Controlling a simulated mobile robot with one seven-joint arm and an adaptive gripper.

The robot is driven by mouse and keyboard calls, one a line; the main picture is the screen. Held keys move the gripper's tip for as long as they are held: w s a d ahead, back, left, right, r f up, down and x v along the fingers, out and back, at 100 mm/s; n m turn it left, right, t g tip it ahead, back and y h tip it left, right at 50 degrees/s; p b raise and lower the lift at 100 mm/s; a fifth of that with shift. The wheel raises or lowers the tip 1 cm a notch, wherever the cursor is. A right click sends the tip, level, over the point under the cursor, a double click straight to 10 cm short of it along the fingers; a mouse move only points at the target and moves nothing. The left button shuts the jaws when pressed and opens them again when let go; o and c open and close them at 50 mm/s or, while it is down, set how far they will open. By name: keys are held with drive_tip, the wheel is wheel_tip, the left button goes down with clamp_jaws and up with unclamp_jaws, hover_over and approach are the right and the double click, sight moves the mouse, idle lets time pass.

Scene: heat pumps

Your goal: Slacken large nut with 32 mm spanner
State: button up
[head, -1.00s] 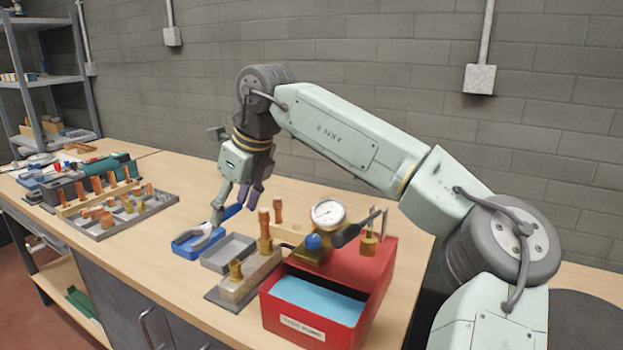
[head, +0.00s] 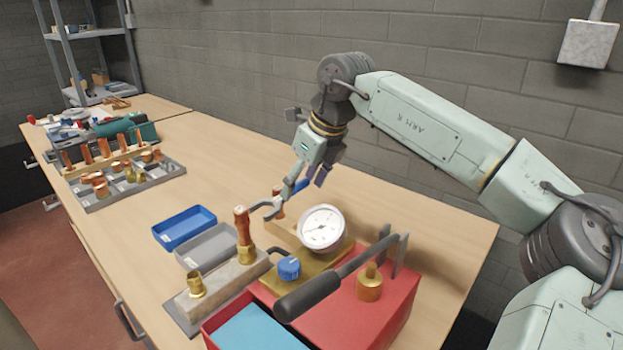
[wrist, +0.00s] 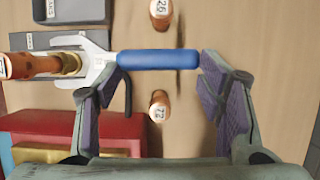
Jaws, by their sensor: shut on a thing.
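My gripper (head: 304,184) is shut on the blue handle of a spanner (wrist: 158,59), with the handle across the fingers in the wrist view. The spanner's grey jaw (head: 264,206) points left and is above the bench in the head view. A copper pipe (head: 242,222) with a brass nut (head: 247,254) stands upright in a pale block (head: 222,284). A smaller brass fitting (head: 196,284) sits at the block's front end.
A blue tray (head: 184,228) and a grey tray (head: 207,246) lie left of the block. A red test pump (head: 385,318) with gauge (head: 322,229) and long lever (head: 330,282) is close on the right. Copper stubs (wrist: 159,105) stand below the gripper.

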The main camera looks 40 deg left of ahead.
drive_tip(key=shift+f+b, duration=1.85)
drive_tip(key=shift+f, duration=0.65)
drive_tip(key=shift+s+f, duration=0.1)
drive_tip(key=shift+f, duration=0.05)
drive_tip(key=shift+s+b, duration=0.45)
drive_tip(key=shift+s, duration=0.65)
drive_tip(key=shift+r, duration=0.2)
drive_tip(key=shift+s+a, duration=0.1)
drive_tip(key=shift+s, duration=0.35)
drive_tip(key=shift+s, duration=0.25)
drive_tip(key=shift+s+b, duration=0.2)
drive_tip(key=shift+b, duration=0.1)
drive_tip(key=shift+s, duration=0.4)
